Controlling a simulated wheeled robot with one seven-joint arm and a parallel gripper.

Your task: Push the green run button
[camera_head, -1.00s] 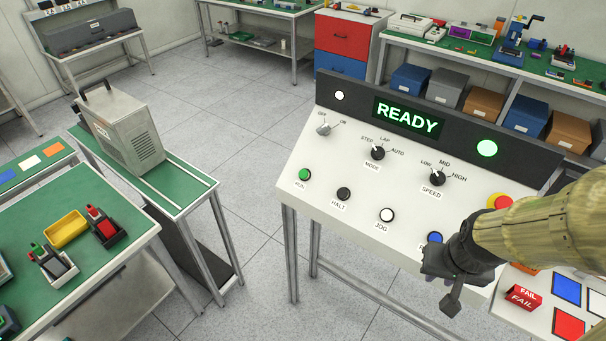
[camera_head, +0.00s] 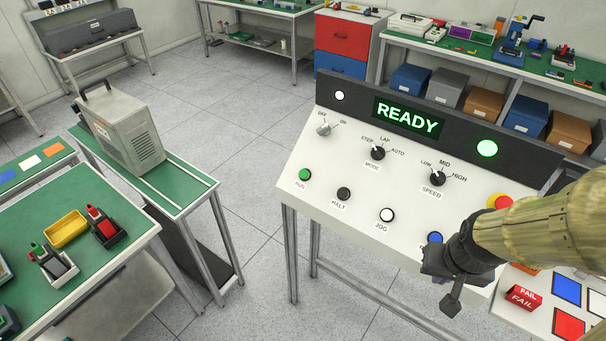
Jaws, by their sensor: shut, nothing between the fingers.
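The green run button (camera_head: 305,175) is at the left end of the button row on the white sloped control panel (camera_head: 330,203). Its label reads RUN. My gripper (camera_head: 450,304) is shut and empty at the panel's lower right front edge. It is well to the right of the green button and apart from it. It partly hides the label under the blue button (camera_head: 435,238). The display (camera_head: 408,115) reads READY in green letters.
Left to right after the run button come the black HALT button (camera_head: 344,194) and white JOG button (camera_head: 387,215). Rotary knobs (camera_head: 378,153) stand above them. A red-and-yellow stop button (camera_head: 500,202) is beside my arm. The space above the panel's left half is clear.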

